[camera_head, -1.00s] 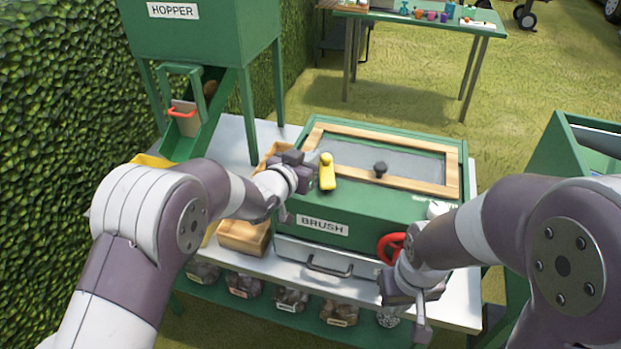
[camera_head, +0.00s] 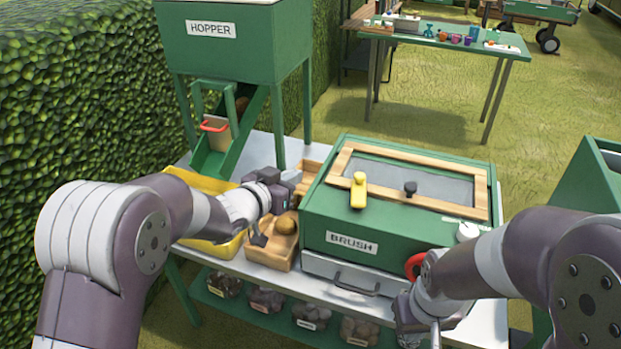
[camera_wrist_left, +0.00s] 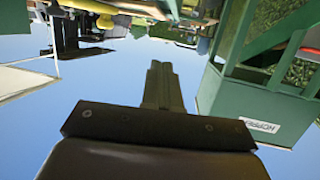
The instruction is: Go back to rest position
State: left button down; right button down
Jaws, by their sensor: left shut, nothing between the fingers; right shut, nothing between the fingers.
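My left gripper (camera_head: 284,186) is in the head view, left of the green brush machine (camera_head: 330,215) and above a wooden box (camera_head: 272,255). In the left wrist view its two fingers (camera_wrist_left: 162,85) are together with nothing between them. My right gripper (camera_head: 425,322) is low in the head view, in front of the machine's right side. It is shut, and part of it is cut off by the lower edge. I see nothing held in either gripper.
A yellow lever (camera_head: 358,190) stands on the machine, and a red wheel (camera_head: 413,266) is partly behind my right arm. A yellow crate (camera_head: 205,250) is under my left arm. The hopper (camera_head: 235,60) stands behind on the left, with a hedge beside it.

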pick_arm(q)
jog(key=shift+s+a+r, duration=0.1)
jog(key=shift+s+a, duration=0.05)
jog(key=shift+a, duration=0.3)
jog(key=shift+s+a+r, duration=0.1)
jog(key=shift+s+a, duration=0.05)
jog(key=shift+a, duration=0.25)
pick_arm(e)
jog(key=shift+s+a+r, duration=0.1)
jog(key=shift+s+a, duration=0.05)
jog(key=shift+a, duration=0.2)
